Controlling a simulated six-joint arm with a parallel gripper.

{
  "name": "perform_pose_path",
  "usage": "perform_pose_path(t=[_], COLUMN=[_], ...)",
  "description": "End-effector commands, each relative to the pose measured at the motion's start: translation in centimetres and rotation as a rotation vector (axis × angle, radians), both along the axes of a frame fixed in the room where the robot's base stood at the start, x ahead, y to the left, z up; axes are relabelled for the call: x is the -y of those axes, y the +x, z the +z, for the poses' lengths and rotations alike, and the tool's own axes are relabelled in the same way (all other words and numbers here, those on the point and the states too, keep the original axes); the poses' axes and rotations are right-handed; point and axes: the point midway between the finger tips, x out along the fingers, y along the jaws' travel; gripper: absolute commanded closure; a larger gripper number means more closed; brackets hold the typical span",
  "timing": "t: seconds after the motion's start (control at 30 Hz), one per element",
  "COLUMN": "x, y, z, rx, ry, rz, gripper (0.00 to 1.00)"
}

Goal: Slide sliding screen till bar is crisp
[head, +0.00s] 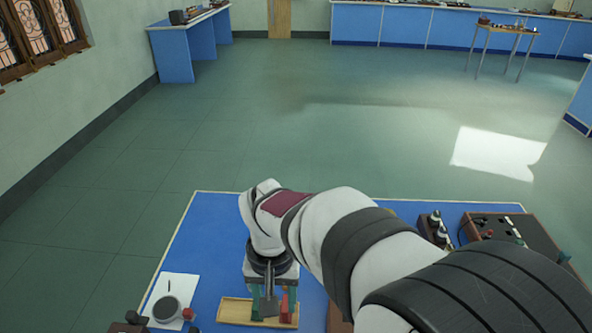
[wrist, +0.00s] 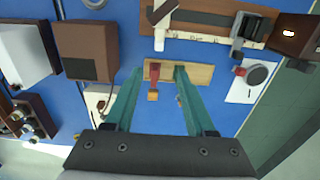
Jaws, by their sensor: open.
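My gripper (wrist: 160,72) is open, its two teal fingers spread over a small wooden tray (wrist: 200,76) in the wrist view. A red piece with a wooden end (wrist: 154,80) lies on the tray and shows between the fingers; no grip on it is visible. In the head view my gripper (head: 273,296) is above the same tray (head: 235,312). A wooden bench with a white scale strip (wrist: 208,40) crosses the top of the wrist view. It carries a pale upright (wrist: 160,36) and a dark grey mount (wrist: 243,40). I cannot tell which is the sliding screen. No bar is discernible.
Brown-topped boxes (wrist: 88,50) stand left in the wrist view. White paper (head: 176,287) and a round grey dish (head: 167,308) lie left of the tray in the head view. A dark instrument panel (head: 515,235) is at right. Blue tabletop (head: 215,235) behind the tray is bare.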

Motion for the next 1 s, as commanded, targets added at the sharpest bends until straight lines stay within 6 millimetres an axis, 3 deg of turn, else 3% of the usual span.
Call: perform_pose_path(t=[0.3,0.5,0.67,0.93,1.0], x=[0.2,0.2,0.2,0.2,0.2], y=[-0.2,-0.2,-0.1,-0.1,-0.1], z=[-9.0,-13.2,-14.6,-14.8,-14.7], rx=[-0.008,-0.005,-0.003,-0.002,-0.002], ry=[-0.003,-0.001,0.000,0.001,0.001], rz=[-0.004,-0.005,-0.005,-0.005,-0.005], gripper=[0.45,0.45,0.45,0.45,0.58])
